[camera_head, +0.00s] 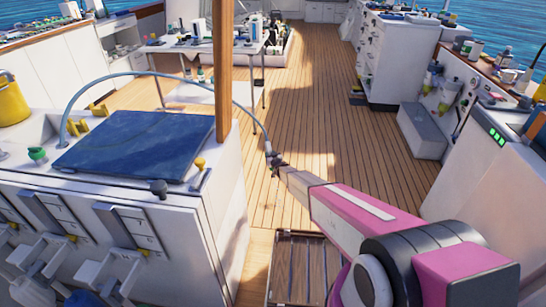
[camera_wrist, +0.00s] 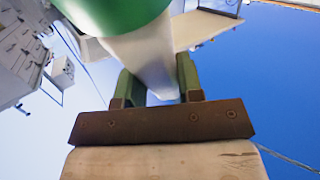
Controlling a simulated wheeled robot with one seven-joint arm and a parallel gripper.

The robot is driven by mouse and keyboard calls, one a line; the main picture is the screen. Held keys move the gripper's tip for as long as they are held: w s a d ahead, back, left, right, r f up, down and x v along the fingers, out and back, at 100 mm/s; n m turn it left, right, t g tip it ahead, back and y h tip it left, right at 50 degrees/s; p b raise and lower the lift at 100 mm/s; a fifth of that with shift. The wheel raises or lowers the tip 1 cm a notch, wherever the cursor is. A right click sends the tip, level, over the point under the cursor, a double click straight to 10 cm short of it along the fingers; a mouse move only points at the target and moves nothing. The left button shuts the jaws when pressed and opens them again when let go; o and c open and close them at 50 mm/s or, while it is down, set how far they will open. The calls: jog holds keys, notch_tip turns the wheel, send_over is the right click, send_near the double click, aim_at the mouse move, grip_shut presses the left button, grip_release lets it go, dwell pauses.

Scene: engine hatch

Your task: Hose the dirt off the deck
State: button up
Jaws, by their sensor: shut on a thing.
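The deck (camera_head: 318,75) is brown wooden planking running away from me. Dark patches lie on it, and I cannot tell dirt from shadow. A thin grey-blue hose (camera_head: 150,74) arcs from the left white cabinet to my gripper (camera_head: 276,160), which is small at the far end of my pink arm. In the wrist view, the green fingers of my gripper (camera_wrist: 160,82) are shut around a white nozzle (camera_wrist: 145,55) with a wide green part (camera_wrist: 112,14). The nozzle's outlet and any water are not visible.
A blue hatch cover (camera_head: 135,145) lies closed on the left white cabinet (camera_head: 190,215), beside a wooden post (camera_head: 223,70). A table (camera_head: 205,45) stands at the back left. Mid-deck is open.

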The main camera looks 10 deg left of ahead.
jog(key=a, duration=1.2)
jog(key=shift+w+a, duration=0.15)
jog(key=shift+w, duration=0.1)
dwell(0.8)
jog(key=shift+r, duration=0.1)
dwell(0.6)
jog(key=shift+r, duration=2.45)
